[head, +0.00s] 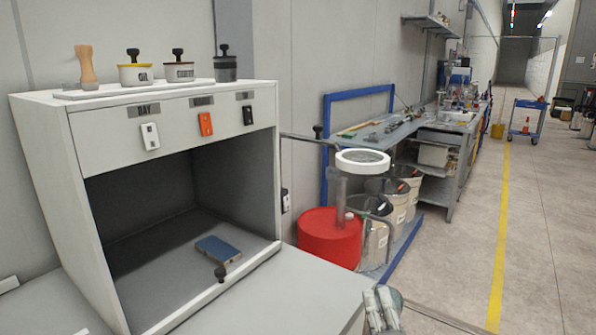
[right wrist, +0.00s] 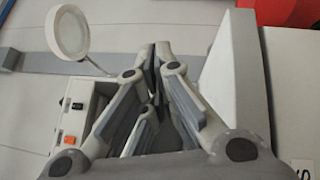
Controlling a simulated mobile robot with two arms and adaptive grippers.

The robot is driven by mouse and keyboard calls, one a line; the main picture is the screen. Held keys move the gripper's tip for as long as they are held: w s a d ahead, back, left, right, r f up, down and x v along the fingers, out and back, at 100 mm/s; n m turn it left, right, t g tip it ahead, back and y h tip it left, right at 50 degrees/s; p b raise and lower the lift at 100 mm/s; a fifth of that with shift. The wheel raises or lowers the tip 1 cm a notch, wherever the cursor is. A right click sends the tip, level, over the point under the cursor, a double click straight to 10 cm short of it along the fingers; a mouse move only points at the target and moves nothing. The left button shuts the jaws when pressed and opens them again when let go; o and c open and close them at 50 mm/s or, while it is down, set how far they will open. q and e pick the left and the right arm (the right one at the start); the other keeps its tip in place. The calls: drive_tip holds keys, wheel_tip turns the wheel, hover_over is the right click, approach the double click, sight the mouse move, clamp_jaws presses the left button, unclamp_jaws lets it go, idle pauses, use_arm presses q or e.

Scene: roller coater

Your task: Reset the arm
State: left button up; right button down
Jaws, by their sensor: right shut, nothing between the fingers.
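My right gripper (head: 381,306) shows at the bottom of the head view, right of the white cabinet's front shelf. In the right wrist view the gripper (right wrist: 160,50) fills the middle, its fingers together with nothing between them. The white cabinet (head: 170,120) stands at the left in the head view, with an open dark interior. It also shows in the right wrist view (right wrist: 62,145), left of the fingers. The gripper is apart from the cabinet's opening. My left gripper is not in view.
A blue box (head: 218,249) lies inside the cabinet. Several stamps, one a dark one (head: 225,65), stand on top. A ring magnifier lamp (head: 362,161) on an arm and a red drum (head: 329,238) stand right of the cabinet.

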drive_tip(key=s+d+f+m+g+h, duration=0.3)
drive_tip(key=s+d+f+m+g, duration=0.25)
drive_tip(key=f+m, duration=0.35)
drive_tip(key=s+f+m+g+y, duration=0.2)
drive_tip(key=s+f+m+g, duration=0.3)
drive_tip(key=s+f, duration=0.5)
drive_tip(key=s+f+m+g+y, duration=0.1)
drive_tip(key=s+f+m+g, duration=0.45)
drive_tip(key=s, duration=0.75)
wheel_tip(320, 180, down, 24)
drive_tip(key=s+f+n+g+p, duration=0.1)
drive_tip(key=s+n+p, duration=0.1)
drive_tip(key=s+d+f+g, duration=0.1)
drive_tip(key=s+d+f, duration=0.2)
drive_tip(key=s+f, duration=1.1)
drive_tip(key=shift+s+f+g+p, duration=0.3)
drive_tip(key=shift+s+p, duration=0.1)
drive_tip(key=shift+s, duration=0.95)
